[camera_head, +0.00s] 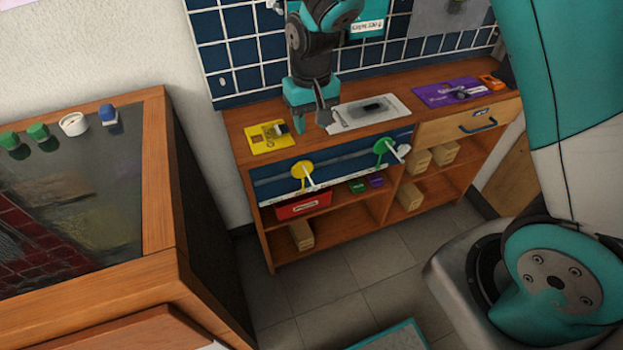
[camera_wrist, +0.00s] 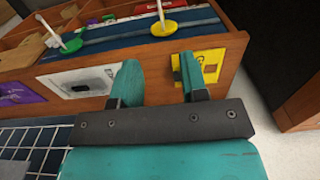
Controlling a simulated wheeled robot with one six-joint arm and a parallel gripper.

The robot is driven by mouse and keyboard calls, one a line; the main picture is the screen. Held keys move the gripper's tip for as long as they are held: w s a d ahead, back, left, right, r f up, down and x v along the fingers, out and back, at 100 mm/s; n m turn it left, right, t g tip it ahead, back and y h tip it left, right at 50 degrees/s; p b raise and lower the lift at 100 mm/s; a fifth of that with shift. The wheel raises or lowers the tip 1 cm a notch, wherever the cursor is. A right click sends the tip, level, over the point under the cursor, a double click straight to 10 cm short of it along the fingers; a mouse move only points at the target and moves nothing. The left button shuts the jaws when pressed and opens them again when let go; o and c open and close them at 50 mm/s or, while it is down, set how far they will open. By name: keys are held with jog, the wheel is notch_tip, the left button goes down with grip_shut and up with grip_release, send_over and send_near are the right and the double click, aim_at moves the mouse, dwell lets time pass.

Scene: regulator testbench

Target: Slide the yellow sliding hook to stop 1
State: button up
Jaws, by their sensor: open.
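The yellow sliding hook (camera_head: 302,172), a round yellow disc with a pale peg, sits on the rail panel (camera_head: 345,160) along the bench front, left of the green hook (camera_head: 384,147). In the wrist view the yellow hook (camera_wrist: 164,28) is beyond the fingertips, with the green hook (camera_wrist: 72,45) to its left. My gripper (camera_head: 311,121) points down over the bench top, behind and above the yellow hook, clear of it. In the wrist view my gripper (camera_wrist: 159,78) is open with nothing between its fingers. I cannot make out stop 1's mark.
On the bench top lie a yellow mat (camera_head: 264,138) with a small dark item, a white board (camera_head: 384,106) and a purple mat (camera_head: 441,95). A drawer (camera_head: 460,126) is at the right. Shelves below hold a red bin (camera_head: 303,207) and wooden blocks. Floor in front is mostly clear.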

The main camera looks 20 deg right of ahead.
aim_at(311, 181)
notch_tip(311, 181, down, 18)
jog(key=shift+w+r, duration=0.1)
jog(key=shift+w, duration=0.05)
dwell(0.3)
grip_shut()
